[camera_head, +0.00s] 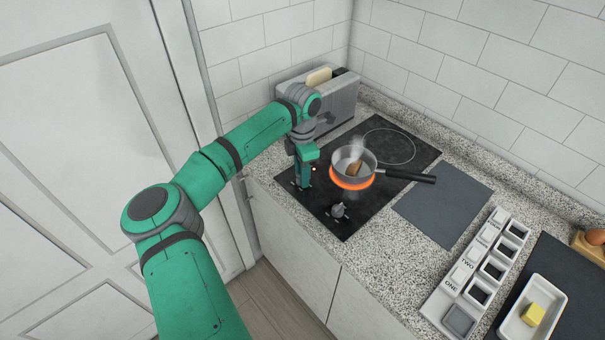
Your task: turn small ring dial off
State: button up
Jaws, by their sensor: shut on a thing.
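The black hob (326,208) has one glowing orange ring (352,184) at its front, under a grey pan (369,163). A second, dark ring (388,146) shows behind it, outlined on the glass. My gripper (302,184) points down at the left end of the hob's front edge, left of the pan. It is shut on a dial there, which the gripper mostly hides. A small red light shows beside it. The other dial (338,210) stands clear, to the right along the front edge. I cannot read any dial markings.
The pan steams, holds a brown piece, and its black handle (405,175) points right. A toaster (340,100) with bread stands behind my gripper. A dark mat (443,205), a labelled compartment rack (478,270) and a butter dish (534,308) lie to the right.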

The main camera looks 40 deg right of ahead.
jog(key=n, duration=0.6)
jog(key=shift+n, duration=0.4)
jog(key=n, duration=0.5)
jog(key=shift+a+n, duration=0.1)
jog(key=shift+n, duration=0.3)
jog(key=o, duration=1.1)
jog(key=shift+c, duration=0.2)
notch_tip(320, 180, up, 11)
jog(key=shift+f, duration=0.2)
